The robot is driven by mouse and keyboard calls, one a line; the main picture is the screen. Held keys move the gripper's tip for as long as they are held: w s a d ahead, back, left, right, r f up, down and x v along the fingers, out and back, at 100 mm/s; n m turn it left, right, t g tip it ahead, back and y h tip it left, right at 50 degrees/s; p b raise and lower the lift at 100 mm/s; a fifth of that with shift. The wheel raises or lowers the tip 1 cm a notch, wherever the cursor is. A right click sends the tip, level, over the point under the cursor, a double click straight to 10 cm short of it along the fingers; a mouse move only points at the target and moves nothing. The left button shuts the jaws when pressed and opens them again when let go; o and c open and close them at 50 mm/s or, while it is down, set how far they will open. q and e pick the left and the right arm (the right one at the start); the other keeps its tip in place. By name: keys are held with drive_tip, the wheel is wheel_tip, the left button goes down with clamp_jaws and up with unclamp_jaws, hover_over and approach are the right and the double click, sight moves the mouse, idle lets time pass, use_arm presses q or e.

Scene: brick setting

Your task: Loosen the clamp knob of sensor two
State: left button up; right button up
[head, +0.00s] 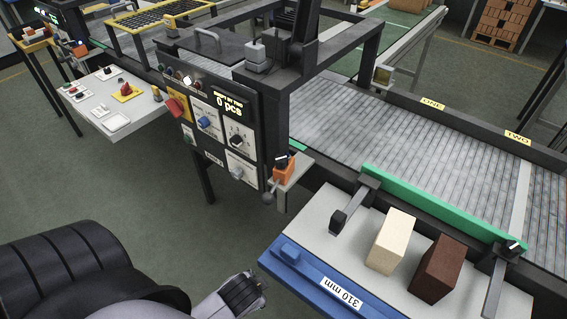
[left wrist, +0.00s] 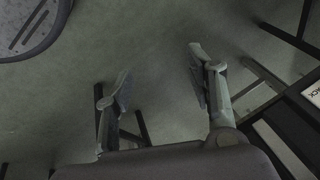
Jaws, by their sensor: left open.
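My left gripper (head: 242,292) is low in the head view, in front of the blue-edged tray and apart from everything. In the left wrist view its two fingers (left wrist: 158,78) are spread, with only floor between them. An orange block with a dark knob (head: 284,166) sits on a small bracket beside the control panel. A dark bracket with a small knob (head: 514,246) is at the green rail's right end. I cannot tell which is sensor two. My right gripper is not in view.
The control panel (head: 215,155) stands left of the conveyor (head: 400,135), whose far rail carries labels ONE and TWO. A tray (head: 330,245) marked 310 mm holds a cream brick (head: 391,241) and a brown brick (head: 438,268). Open floor lies left of the tray.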

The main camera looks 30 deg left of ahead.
sight(278, 165)
use_arm(q)
drive_tip(key=w+a+r+m+t+y, duration=0.25)
drive_tip(key=a+r+m, duration=0.3)
drive_tip(key=r, duration=0.35)
drive_tip(key=w+a+r+m+t+y, duration=0.1)
drive_tip(key=a+r+m+t+y, duration=0.3)
drive_tip(key=r+m, duration=0.35)
drive_tip(key=w+d+r+m+t+h, duration=0.3)
drive_tip(key=d+r+m+t+h, duration=0.35)
drive_tip(key=m, duration=0.95)
drive_tip(key=shift+t+y, duration=0.3)
drive_tip(key=shift+y, duration=0.4)
drive_tip(key=w+a+p, duration=0.1)
drive_tip(key=w, duration=0.4)
drive_tip(key=w+a+r+p, duration=0.1)
drive_tip(key=w+p, duration=0.1)
drive_tip(key=w, duration=0.3)
drive_tip(key=w+a+p, duration=0.1)
drive_tip(key=w+a, duration=0.1)
drive_tip(key=w, duration=0.4)
drive_tip(key=shift+w+a+r+p, duration=0.1)
drive_tip(key=shift+r+p, duration=0.05)
drive_tip(key=shift+p, duration=0.15)
drive_tip(key=shift+c, duration=0.6)
drive_tip(key=c, duration=1.1)
